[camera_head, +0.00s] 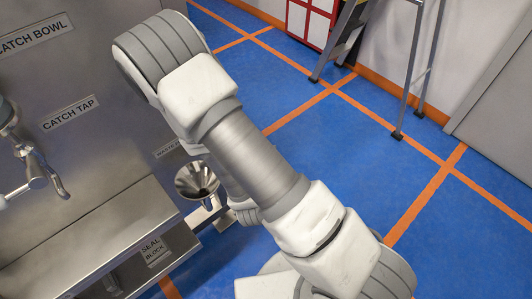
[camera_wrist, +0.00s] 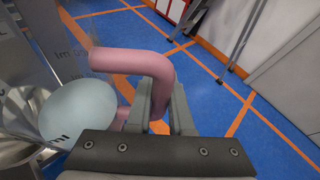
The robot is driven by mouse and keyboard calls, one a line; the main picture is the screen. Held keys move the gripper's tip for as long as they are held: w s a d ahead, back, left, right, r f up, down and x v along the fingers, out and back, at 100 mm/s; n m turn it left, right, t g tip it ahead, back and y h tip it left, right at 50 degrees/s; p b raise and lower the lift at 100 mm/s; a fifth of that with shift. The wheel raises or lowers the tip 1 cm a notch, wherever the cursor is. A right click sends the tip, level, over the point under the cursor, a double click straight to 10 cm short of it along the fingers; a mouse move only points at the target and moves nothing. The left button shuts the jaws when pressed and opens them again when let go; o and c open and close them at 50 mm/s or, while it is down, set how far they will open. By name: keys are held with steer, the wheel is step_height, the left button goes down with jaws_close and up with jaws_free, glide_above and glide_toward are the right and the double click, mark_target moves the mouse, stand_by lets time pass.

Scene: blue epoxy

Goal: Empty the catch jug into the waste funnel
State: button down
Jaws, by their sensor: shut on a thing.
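The waste funnel (camera_head: 197,180) is a metal cone on a bracket at the right end of the steel unit. In the wrist view, my gripper (camera_wrist: 160,108) is shut on the pink handle (camera_wrist: 148,62) of the catch jug. The jug body is to the left of my fingers, where a pale round surface (camera_wrist: 78,108) shows; I cannot tell whether it is liquid or the jug's own face. Shiny curved metal beside it looks like the funnel (camera_wrist: 18,150). In the head view, my arm hides the jug and most of my gripper.
The steel unit (camera_head: 110,120) fills the left, with a catch tap (camera_head: 38,170) and a ledge (camera_head: 95,235). A seal block label (camera_head: 153,250) is below. Blue floor with orange lines is open to the right. A stepladder (camera_head: 345,40) and a red-and-white cabinet (camera_head: 312,20) stand at the back.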

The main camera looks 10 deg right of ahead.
steer(key=a+r+n+h, duration=0.1)
steer(key=a+n, duration=0.1)
steer(key=w+a+r+n+h, duration=0.1)
steer(key=a+r+n+h, duration=0.1)
steer(key=n, duration=0.1)
steer(key=a+r+n+h+p, duration=0.1)
steer(key=a+n, duration=0.1)
steer(key=shift+w+a+r+n+h, duration=0.1)
steer(key=shift+w+r+n+h, duration=0.2)
steer(key=shift+n+h, duration=0.1)
steer(key=shift+f, duration=0.2)
steer(key=shift+w+a+r+n+t+h+p, duration=0.2)
steer(key=shift+a+r+n+h+p, duration=0.15)
steer(key=shift+a+r+n+p, duration=0.4)
steer(key=shift+w+a+r+n+t+h+p, duration=0.2)
steer(key=shift+a+r+n+h+p, duration=0.2)
steer(key=shift+a+n+p, duration=0.4)
